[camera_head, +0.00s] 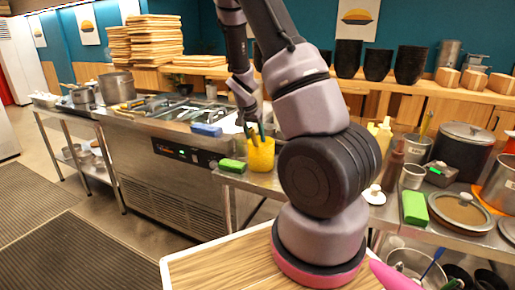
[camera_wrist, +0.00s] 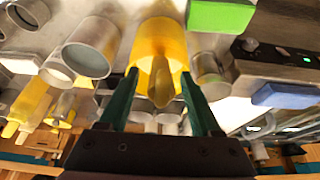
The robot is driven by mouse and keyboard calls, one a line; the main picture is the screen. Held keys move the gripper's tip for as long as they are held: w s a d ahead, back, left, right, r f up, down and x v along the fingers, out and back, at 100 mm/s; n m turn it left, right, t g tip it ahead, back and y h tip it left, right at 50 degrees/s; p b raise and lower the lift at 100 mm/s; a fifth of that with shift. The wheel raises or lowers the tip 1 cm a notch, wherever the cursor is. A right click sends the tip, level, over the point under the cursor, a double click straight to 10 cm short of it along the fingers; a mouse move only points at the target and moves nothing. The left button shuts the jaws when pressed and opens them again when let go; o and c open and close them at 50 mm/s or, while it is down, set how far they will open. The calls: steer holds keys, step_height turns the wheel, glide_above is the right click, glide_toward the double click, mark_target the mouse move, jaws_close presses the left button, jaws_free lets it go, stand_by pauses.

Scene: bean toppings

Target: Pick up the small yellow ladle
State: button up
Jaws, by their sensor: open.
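A yellow container (camera_head: 261,157) stands on the steel counter in the head view, just left of my arm. In the wrist view the yellow container (camera_wrist: 160,35) is at the top middle. A yellow piece (camera_wrist: 161,88), which looks like the small ladle, sticks out of its mouth towards the camera. My gripper (camera_wrist: 160,75) is open, with one green finger on each side of this piece; I cannot tell if either touches it. In the head view my gripper (camera_head: 256,131) is at the container's top, and the ladle cannot be made out there.
A green block (camera_head: 232,166) lies left of the container and a blue block (camera_head: 207,130) is farther back. Metal cups (camera_wrist: 90,47) stand close beside the container in the wrist view. Pots, a lid (camera_head: 460,210) and another green block (camera_head: 414,207) crowd the right counter.

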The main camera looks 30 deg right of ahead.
steer(key=shift+x, duration=1.2)
jaws_close()
steer(key=shift+r, duration=0.1)
